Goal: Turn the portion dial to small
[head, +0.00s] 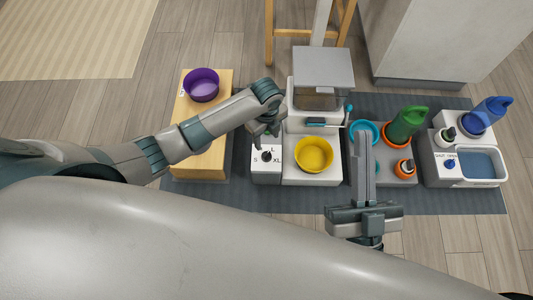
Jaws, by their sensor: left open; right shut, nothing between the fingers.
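The portion dial (266,157) is a small dark knob on a white box (267,176) left of the yellow bowl. The letters S, L and XL show around it: S at its left, L above right, XL at its right. Where the knob points is too small to tell. My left gripper (267,140) is open, just behind and above the dial. Its fingers point down toward the box and hide the back part of it. I cannot tell whether a fingertip touches the knob. My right gripper (362,140) is shut and empty, right of the yellow bowl.
A feeder with a clear hopper (318,98) stands behind the yellow bowl (313,154). A purple bowl (201,85) sits on a wooden box at left.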

